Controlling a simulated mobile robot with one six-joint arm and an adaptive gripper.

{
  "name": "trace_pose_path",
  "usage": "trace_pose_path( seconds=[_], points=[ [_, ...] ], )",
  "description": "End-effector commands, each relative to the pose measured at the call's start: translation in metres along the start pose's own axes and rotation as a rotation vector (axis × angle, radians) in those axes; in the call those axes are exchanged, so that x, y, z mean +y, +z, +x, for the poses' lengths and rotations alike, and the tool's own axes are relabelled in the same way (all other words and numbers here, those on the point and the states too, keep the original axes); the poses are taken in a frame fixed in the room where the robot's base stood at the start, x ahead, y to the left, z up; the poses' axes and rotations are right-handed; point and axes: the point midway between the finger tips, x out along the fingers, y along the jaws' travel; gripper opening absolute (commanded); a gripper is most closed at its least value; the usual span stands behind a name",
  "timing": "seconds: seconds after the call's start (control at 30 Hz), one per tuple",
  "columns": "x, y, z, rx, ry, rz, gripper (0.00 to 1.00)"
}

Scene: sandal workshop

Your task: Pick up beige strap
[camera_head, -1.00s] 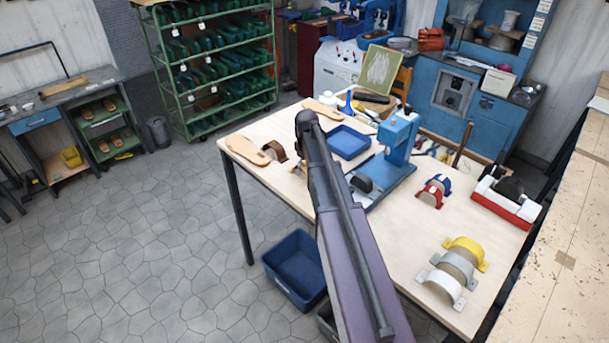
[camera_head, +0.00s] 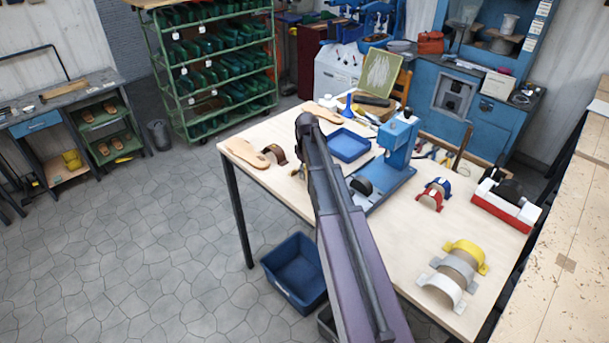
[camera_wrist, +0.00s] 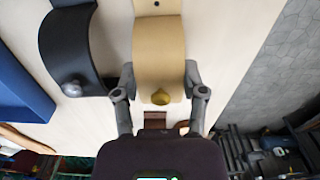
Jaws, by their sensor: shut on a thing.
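The beige strap (camera_wrist: 158,45) is a curved band with a brass-coloured knob, seen in the wrist view. My gripper (camera_wrist: 158,80) is shut on it, one finger against each side edge. Whether the strap touches the tabletop or is clear of it, I cannot tell. In the head view my arm hides most of the gripper and the strap.
A black strap (camera_wrist: 66,45) is close on the left in the wrist view. A brown strap (camera_head: 275,153) and wooden soles (camera_head: 243,152) lie near the table's left edge. The blue press (camera_head: 399,142) and blue tray (camera_head: 348,144) stand right of my arm. Coloured straps (camera_head: 464,254) lie at front right.

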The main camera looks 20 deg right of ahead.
Motion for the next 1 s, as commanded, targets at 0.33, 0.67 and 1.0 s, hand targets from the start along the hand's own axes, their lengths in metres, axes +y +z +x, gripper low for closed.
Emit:
trace_pose_path(
  seconds=[0.33, 0.67, 1.0],
  points=[
    [0.000, 0.000, -0.002, 0.000, 0.000, 0.000, 0.25],
    [0.000, 0.000, -0.019, 0.000, 0.000, 0.000, 0.25],
    [-0.020, 0.019, -0.038, 0.000, 0.000, -0.001, 0.25]
  ],
)
